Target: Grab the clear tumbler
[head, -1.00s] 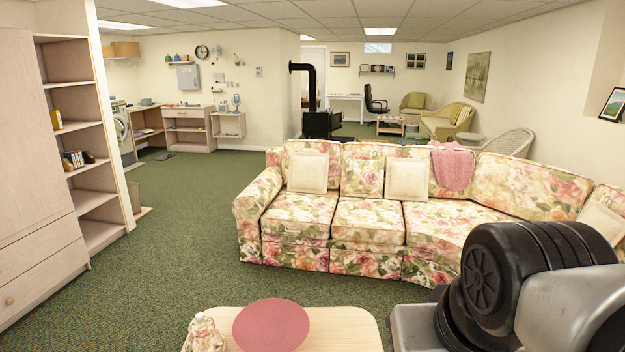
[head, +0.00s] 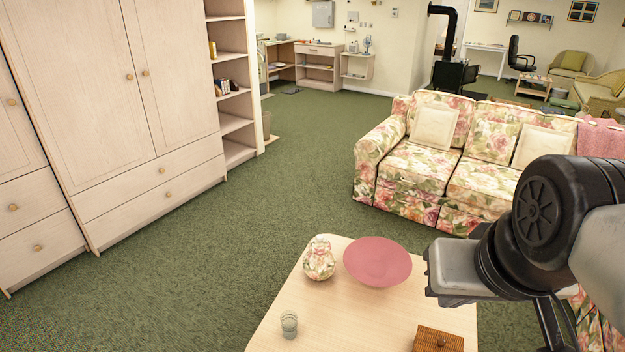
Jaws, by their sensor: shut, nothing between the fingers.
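The clear tumbler (head: 289,325) stands upright on the light wooden coffee table (head: 345,325), near its left edge at the bottom of the head view. It looks empty, and nothing touches it. My arm comes in from the right, well to the right of the tumbler. The fingertips of my gripper cannot be made out in this view.
A floral lidded jar (head: 319,259), a pink bowl (head: 377,261) and a wooden box (head: 438,340) share the table. A floral sofa (head: 400,172) stands behind it. A wardrobe (head: 150,110) lines the left. Green carpet (head: 240,225) between them is clear.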

